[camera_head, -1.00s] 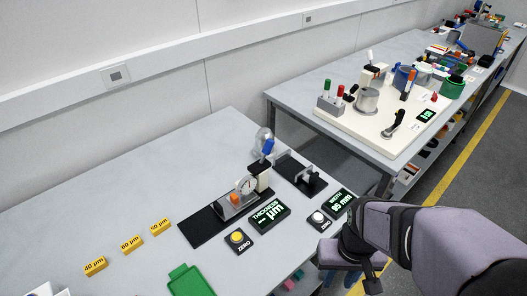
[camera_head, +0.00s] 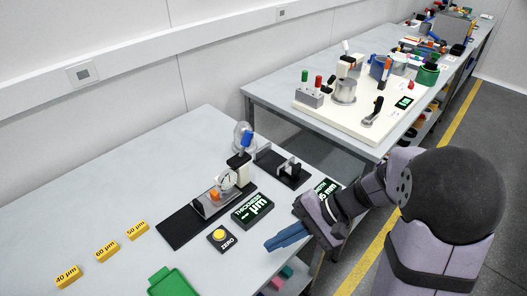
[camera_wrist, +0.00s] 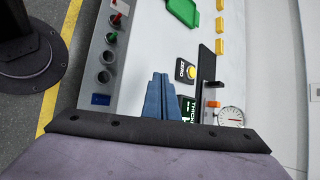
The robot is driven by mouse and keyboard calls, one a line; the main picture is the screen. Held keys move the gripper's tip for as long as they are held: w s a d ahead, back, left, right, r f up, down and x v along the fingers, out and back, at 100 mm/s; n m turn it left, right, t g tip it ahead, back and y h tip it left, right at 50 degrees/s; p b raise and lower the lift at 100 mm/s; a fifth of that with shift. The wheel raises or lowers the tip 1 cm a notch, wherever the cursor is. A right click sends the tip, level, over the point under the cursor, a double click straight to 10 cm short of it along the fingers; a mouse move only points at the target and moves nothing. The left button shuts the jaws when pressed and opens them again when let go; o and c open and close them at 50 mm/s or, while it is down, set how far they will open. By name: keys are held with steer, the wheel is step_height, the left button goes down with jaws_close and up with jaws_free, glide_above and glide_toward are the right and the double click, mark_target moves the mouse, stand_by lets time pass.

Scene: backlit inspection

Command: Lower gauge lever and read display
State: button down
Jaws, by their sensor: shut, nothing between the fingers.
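The thickness gauge stands on a black base (camera_head: 180,228), with a round white dial (camera_head: 226,180) and an orange part (camera_head: 214,195) below it.
A yellow ZERO button (camera_head: 219,234) sits left of the display. A second lit display (camera_head: 327,190) is partly hidden by my arm. A clamp-like fixture (camera_head: 288,168) stands behind it. Yellow labelled blocks (camera_head: 107,250) and a green tray (camera_head: 172,283) lie left. Open bench lies behind them.

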steer(key=w+m+t+y, duration=0.1)
steer(key=w, duration=0.2)
steer(key=w+r+m+t+y+b, duration=0.1)
steer(key=w, duration=0.2)
steer(key=w+r+m+t+y+b, duration=0.1)
steer(key=w+t+y, duration=0.1)
steer(key=w, duration=0.2)
steer(key=shift+d+r, duration=0.15)
steer(key=shift+d, duration=0.25)
steer(key=w+d+r+m+t+y+b, duration=0.2)
steer(key=w+d+r+m+t, duration=0.1)
steer(key=w+d+t, duration=0.4)
steer(key=w+d, duration=0.1)
steer(key=w, duration=0.2)
steer(key=shift+r+t, duration=0.4)
steer(key=p, duration=0.5)
glide_toward(244, 144)
steer(key=w+a, duration=0.1)
steer(key=w, duration=0.5)
steer(key=shift+s+a+r, duration=0.15)
steer(key=shift+a+r, duration=0.05)
steer(key=shift+a, duration=0.65)
